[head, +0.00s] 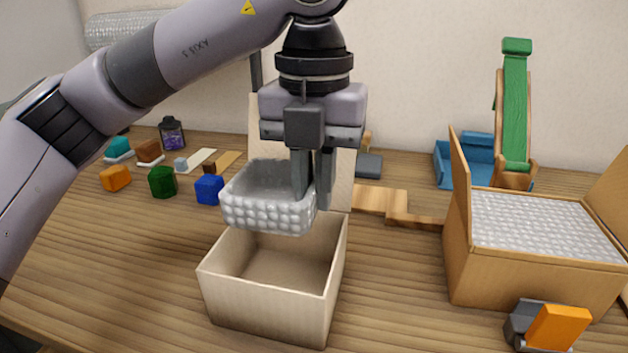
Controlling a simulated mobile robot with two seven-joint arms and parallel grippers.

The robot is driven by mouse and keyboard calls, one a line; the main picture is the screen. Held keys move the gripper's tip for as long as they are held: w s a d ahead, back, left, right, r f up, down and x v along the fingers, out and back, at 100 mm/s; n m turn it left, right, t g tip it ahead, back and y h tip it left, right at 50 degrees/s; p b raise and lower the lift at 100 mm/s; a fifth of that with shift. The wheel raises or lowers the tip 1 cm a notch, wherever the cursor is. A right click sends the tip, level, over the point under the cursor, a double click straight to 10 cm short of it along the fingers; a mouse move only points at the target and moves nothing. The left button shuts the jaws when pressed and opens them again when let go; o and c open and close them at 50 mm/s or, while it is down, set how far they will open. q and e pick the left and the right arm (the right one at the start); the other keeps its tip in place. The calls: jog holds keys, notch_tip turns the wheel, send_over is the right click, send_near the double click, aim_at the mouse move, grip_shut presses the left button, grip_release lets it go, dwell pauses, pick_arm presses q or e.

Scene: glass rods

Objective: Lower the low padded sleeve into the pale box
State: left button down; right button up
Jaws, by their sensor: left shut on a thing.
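The low padded sleeve (262,213) is a pale, bubbled, open-topped tray. My left gripper (313,195) points down and is shut on its right wall. It holds the sleeve above the pale box (262,307), toward the box's back. The pale box is open and its visible floor is bare. Its raised lid (341,179) stands at the back, partly hidden by the gripper and sleeve. The sleeve looks roughly level. Its inside is only partly seen. My right gripper is not in view.
A cardboard box (530,275) with bubbled padding (540,224) stands open at the right. An orange block (558,327) on a grey piece is in front of it. Several coloured blocks, such as a blue one (209,189), lie left. A blue tray (468,161) is behind.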

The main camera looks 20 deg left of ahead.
pick_arm(q)
jog(key=shift+f, duration=0.15)
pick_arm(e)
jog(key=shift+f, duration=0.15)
pick_arm(q)
notch_tip(320, 180, down, 8)
jog(key=b, duration=0.6)
jog(key=shift+f+b, duration=0.15)
jog(key=shift+b, duration=0.2)
jog(key=shift+f, duration=0.3)
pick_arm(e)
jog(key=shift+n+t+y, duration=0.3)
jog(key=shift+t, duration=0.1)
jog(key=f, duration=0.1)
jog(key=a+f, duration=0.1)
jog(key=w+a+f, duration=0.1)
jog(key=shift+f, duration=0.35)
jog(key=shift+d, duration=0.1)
pick_arm(q)
jog(key=c, duration=1.1)
grip_release()
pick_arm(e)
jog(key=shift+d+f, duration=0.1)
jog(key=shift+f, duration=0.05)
